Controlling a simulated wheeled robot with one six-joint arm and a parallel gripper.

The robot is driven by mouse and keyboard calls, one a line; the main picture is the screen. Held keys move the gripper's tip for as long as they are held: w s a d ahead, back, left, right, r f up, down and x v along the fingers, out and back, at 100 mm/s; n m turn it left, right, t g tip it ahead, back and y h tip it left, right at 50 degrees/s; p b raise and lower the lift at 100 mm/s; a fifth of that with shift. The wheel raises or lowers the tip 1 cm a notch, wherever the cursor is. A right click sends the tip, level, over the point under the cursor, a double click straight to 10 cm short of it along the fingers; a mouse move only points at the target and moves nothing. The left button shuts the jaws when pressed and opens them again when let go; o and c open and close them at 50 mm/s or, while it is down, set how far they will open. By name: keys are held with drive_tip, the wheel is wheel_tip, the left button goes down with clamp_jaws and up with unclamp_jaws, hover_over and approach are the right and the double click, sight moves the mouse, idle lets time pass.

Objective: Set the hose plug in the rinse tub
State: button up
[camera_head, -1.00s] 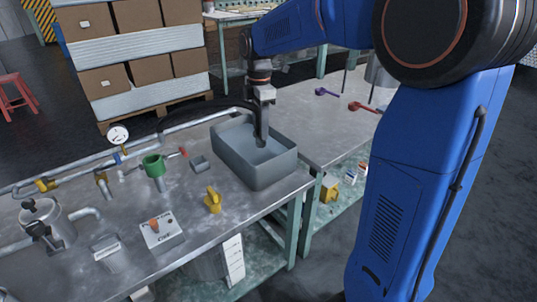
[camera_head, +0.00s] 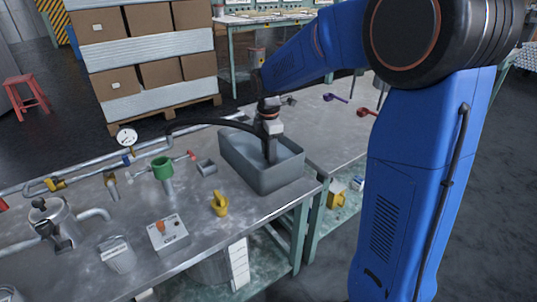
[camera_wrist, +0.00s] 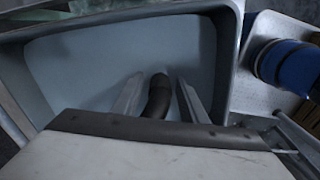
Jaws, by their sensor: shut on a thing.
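The rinse tub (camera_head: 255,180) is a grey open box on the metal bench, with its grey-blue inside also filling much of the wrist view (camera_wrist: 60,65). My gripper (camera_head: 271,160) points down into the tub, its fingers below the rim. In the wrist view, my gripper (camera_wrist: 160,98) is shut on the hose plug (camera_wrist: 158,88), a dark curved end between the two fingers. The black hose (camera_head: 210,122) arcs from the bench's left side to my gripper. The plug is hidden in the head view. I cannot tell if it touches the tub floor.
A gauge (camera_head: 127,137) and pipes run behind. Purple (camera_head: 335,97) and red (camera_head: 366,112) utensils lie on the bench to the right.

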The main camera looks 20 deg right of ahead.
drive_tip(key=shift+f, duration=0.15)
drive_tip(key=o, duration=1.2)
